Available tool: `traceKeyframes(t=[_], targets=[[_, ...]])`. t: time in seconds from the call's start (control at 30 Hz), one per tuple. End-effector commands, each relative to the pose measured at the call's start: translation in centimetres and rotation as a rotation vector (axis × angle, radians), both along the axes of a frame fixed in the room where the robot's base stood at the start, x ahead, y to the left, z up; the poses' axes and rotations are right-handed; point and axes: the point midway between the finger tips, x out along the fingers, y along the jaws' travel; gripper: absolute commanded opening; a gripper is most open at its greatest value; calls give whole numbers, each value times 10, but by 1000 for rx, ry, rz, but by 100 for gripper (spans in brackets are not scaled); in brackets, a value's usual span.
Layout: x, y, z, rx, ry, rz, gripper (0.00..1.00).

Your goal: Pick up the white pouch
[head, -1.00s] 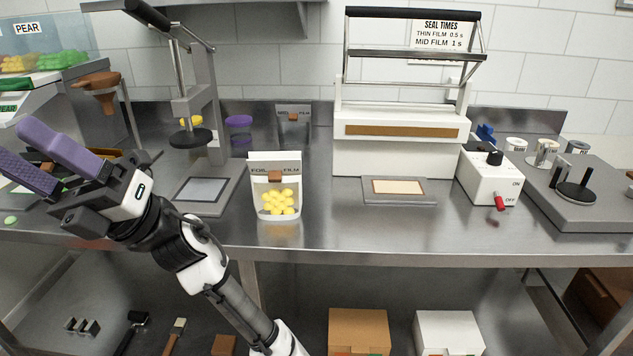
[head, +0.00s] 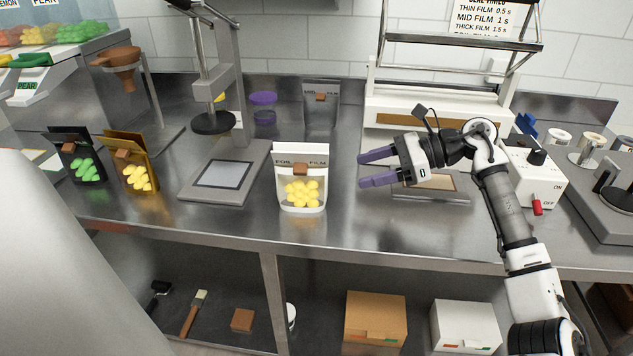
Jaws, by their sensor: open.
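The white pouch (head: 289,164) stands upright on the steel counter in the head view. It has a see-through window with yellow gummies in it, a small brown patch above them and lettering partly hidden by that patch. My gripper (head: 360,170) has purple fingers and is to the right of the pouch, apart from it. Its fingers are open and empty, pointing left toward the pouch. My arm reaches in from the lower right.
A black pouch (head: 71,168) and a gold pouch (head: 125,176) stand at the left. A press with a grey plate (head: 215,193) is left of the white pouch. A grey pouch (head: 326,117) stands behind. A white sealer (head: 440,100) and switch box (head: 531,168) are at the right.

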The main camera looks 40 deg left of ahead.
Motion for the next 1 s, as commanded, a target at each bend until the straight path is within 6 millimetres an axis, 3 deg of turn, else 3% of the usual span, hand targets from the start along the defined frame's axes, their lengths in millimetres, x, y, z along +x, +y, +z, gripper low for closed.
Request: traceKeyframes(t=[0.13, 0.43, 0.77, 1.0], targets=[[-5, 6, -9, -22, -12, 8, 65], [-36, 49, -29, -19, -10, 7, 65], [-48, 67, -39, -19, -9, 7, 65], [-62, 92, -53, -17, -8, 8, 65]])
